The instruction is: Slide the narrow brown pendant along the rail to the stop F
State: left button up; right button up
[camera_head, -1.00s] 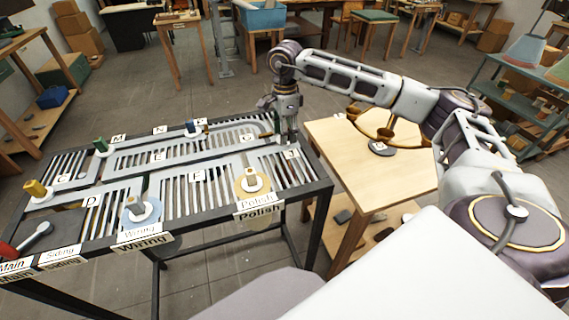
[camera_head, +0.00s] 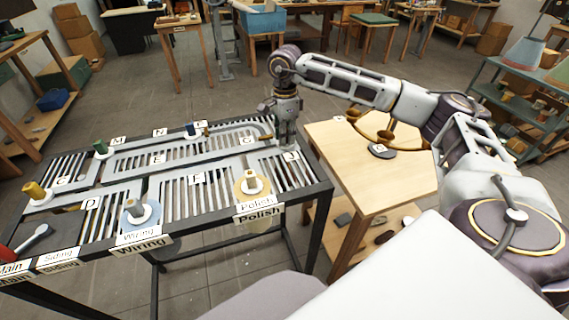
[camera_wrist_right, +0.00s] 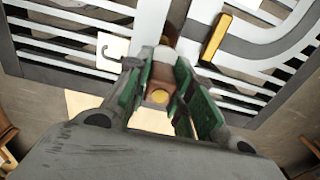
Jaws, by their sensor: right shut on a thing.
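My right gripper (camera_head: 287,142) is at the far right corner of the slotted rail table, by the labels G and J. The stop label F (camera_head: 197,178) lies on the slotted top, left of and nearer than the gripper. My left gripper is not in view.
A wooden table (camera_head: 345,155) stands close on the right.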

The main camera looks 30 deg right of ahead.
jog(key=shift+a, duration=0.1)
jog(key=shift+w+a, duration=0.85)
jog(key=shift+a, duration=2.7)
jog(key=shift+w+a, duration=0.9)
jog(key=shift+a, duration=2.6)
jog(key=shift+w+a, duration=0.85)
jog(key=shift+a, duration=2.7)
jog(key=shift+w+a, duration=0.25)
jog(key=shift+a, duration=0.7)
jog(key=shift+w+a, duration=0.2)
jog(key=shift+a, duration=0.8)
jog(key=shift+w+a, duration=0.25)
jog(key=shift+a, duration=0.7)
jog(key=o, duration=1)
jog(key=shift+o, duration=0.2)
notch_tip(320, 180, up, 12)
